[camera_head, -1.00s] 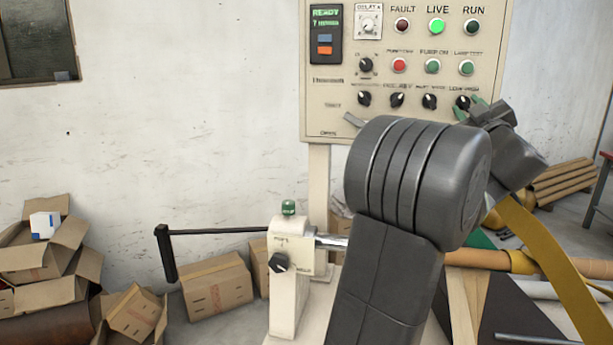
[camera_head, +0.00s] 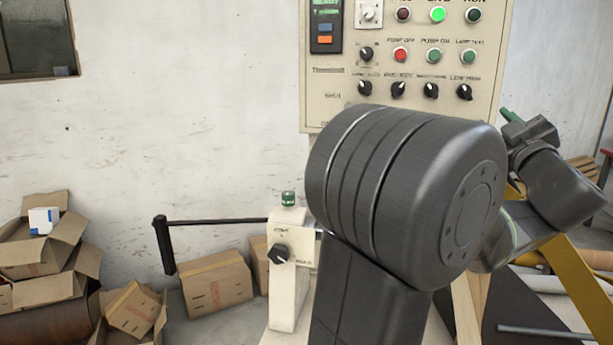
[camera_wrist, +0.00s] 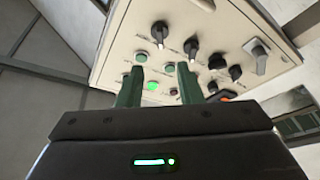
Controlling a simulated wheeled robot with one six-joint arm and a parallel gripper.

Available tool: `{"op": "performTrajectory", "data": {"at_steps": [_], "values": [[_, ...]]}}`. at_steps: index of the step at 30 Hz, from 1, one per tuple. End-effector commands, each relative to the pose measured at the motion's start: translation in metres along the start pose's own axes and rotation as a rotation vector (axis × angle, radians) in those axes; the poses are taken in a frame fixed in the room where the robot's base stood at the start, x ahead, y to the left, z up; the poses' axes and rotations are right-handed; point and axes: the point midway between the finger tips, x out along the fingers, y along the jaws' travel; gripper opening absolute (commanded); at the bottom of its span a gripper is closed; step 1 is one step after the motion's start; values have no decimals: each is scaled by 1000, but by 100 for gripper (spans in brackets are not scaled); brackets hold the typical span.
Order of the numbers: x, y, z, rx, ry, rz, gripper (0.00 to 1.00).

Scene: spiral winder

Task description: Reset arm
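My gripper shows in the wrist view with its two green fingers apart and nothing between them (camera_wrist: 161,84). The cream control panel (camera_head: 335,105) stands at the top centre and also fills the top of the wrist view (camera_wrist: 120,40). Its LIVE lamp (camera_head: 438,15) is lit green. The fingers appear clear of its knobs, though the exact gap cannot be told.
The winder post with a black knob (camera_head: 280,254) and a green button (camera_head: 288,198) stands lower centre. Its crank handle (camera_head: 164,244) sticks out left. Cardboard boxes (camera_head: 217,284) lie on the floor at left. Rolls and a yellow frame (camera_head: 562,270) are at right.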

Motion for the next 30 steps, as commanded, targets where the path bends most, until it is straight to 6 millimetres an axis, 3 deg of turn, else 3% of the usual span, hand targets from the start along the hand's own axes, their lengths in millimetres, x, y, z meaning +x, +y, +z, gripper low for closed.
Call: {"op": "performTrajectory", "data": {"at_steps": [2, 23, 30], "values": [[-18, -1, 2, -2, -3, 2, 33], [127, 0, -2, 2, 1, -2, 33], [123, -5, -1, 271, 2, 110, 33]]}}
